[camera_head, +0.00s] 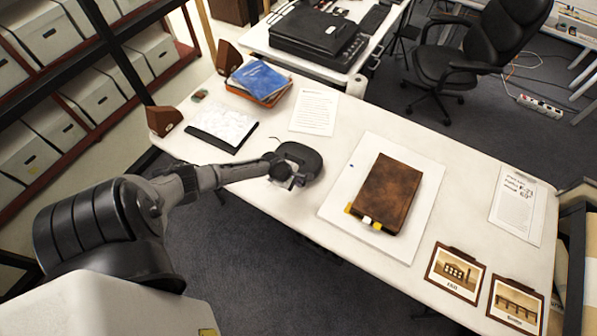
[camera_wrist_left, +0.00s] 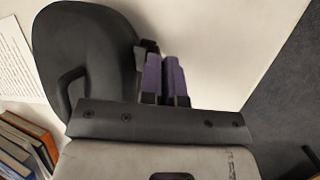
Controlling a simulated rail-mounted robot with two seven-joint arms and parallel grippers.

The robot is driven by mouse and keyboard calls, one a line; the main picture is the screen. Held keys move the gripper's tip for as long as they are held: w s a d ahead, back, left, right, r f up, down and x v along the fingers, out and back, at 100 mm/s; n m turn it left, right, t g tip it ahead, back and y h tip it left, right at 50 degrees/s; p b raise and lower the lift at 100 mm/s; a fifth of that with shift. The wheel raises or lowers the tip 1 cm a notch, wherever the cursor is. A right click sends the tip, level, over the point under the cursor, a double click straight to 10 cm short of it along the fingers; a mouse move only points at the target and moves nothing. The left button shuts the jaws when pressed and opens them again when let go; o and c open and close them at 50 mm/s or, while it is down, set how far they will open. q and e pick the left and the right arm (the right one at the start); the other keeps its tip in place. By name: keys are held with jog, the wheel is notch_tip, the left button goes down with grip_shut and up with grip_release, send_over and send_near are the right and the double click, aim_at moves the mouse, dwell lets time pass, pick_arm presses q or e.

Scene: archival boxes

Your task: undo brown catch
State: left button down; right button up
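A brown leather-like box or volume (camera_head: 387,193) lies on a white board on the table, right of centre in the head view. Small yellow and white tabs (camera_head: 367,220) show along its near edge. I cannot make out a brown catch on it. My left gripper (camera_head: 291,182) is over the table, left of the white board and apart from the brown box. In the left wrist view its two purple-padded fingers (camera_wrist_left: 164,76) are close together with nothing visible between them. My right gripper is not in view.
A dark rounded object (camera_head: 303,158) is right by my left gripper; the wrist view shows it large (camera_wrist_left: 88,50). Books (camera_head: 259,81), a paper sheet (camera_head: 315,110) and a dark folder (camera_head: 222,128) lie farther left. Two picture cards (camera_head: 456,272) (camera_head: 515,304) and a clipboard (camera_head: 517,203) lie right.

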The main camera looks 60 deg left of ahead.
pick_arm(q)
jog(key=shift+s+d+f+t+y+p, duration=0.25)
jog(key=shift+s+d+t+y+p, duration=0.25)
jog(key=shift+t, duration=0.3)
jog(key=shift+s+d+f+m+t+y+b, duration=0.2)
jog(key=shift+s+f+m+t+y+b, duration=0.25)
jog(key=shift+t, duration=0.35)
jog(key=shift+s+d+f+t, duration=0.1)
jog(key=shift+s+f+t, duration=0.05)
jog(key=shift+f+t, duration=0.15)
jog(key=t+b, duration=0.1)
jog(key=b, duration=0.1)
jog(key=s+f+t+y+b, duration=0.1)
jog(key=b, duration=0.1)
jog(key=shift+d+f+m, duration=0.15)
jog(key=shift+d+m, duration=0.05)
jog(key=shift+m, duration=0.15)
jog(key=shift+d+f+t+y+b, duration=0.15)
jog(key=shift+t+y+b, duration=0.2)
jog(key=shift+t+b, duration=0.4)
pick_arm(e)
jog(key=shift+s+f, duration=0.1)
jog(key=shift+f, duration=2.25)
pick_arm(q)
jog(key=shift+s, duration=0.1)
jog(key=c, duration=1.6)
grip_release()
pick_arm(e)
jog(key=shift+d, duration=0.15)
